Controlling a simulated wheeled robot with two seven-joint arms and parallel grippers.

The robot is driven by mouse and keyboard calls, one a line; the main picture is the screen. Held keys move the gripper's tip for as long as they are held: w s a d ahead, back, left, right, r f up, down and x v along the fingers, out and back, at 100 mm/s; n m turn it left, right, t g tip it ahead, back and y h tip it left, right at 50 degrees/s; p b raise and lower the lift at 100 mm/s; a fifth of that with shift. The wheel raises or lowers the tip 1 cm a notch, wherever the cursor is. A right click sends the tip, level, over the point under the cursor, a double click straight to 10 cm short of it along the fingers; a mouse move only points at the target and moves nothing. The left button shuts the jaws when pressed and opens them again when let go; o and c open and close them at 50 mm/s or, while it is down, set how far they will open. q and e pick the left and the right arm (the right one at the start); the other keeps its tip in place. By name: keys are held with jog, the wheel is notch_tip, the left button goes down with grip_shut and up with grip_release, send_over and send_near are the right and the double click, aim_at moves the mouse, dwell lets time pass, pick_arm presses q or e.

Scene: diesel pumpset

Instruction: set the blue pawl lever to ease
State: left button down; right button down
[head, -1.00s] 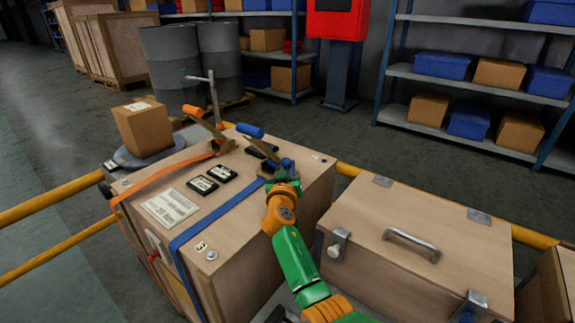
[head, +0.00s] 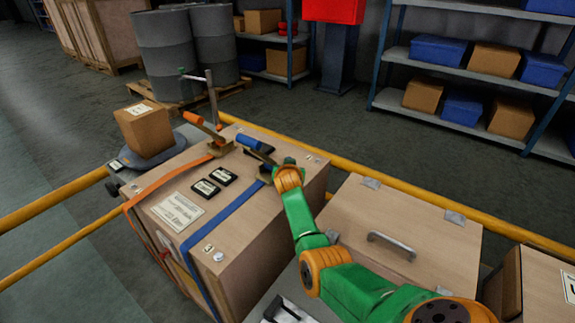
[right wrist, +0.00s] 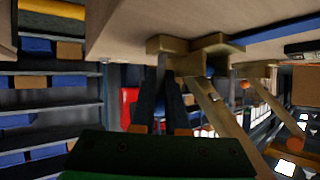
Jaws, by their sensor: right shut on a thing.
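A large wooden crate (head: 168,183) carries a blue strap (head: 222,219) with a brass-coloured ratchet, whose long handle ends in a blue grip (head: 255,143). That ratchet's brass frame shows close up in the right wrist view (right wrist: 195,60). My right gripper (right wrist: 161,88) has its dark fingers at the ratchet, shut on a thin part I take for the blue pawl lever. The lever's colour and exact position are hidden by the fingers and by my orange wrist in the head view. My left gripper is in neither view.
An orange-handled ratchet (head: 205,127) on an orange strap stands to the left on the same crate. Black label plates (head: 206,188) lie between the straps. A lidded wooden box (head: 400,225) stands to the right. Yellow rails (head: 350,168) run behind.

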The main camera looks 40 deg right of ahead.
jog(key=shift+r, duration=0.1)
dwell(0.3)
jog(key=c, duration=0.9)
grip_release()
jog(key=p+v, duration=0.3)
jog(key=v, duration=0.3)
jog(key=shift+w, duration=0.1)
jog(key=shift+s+a+r, duration=0.25)
jog(key=shift+s, duration=0.2)
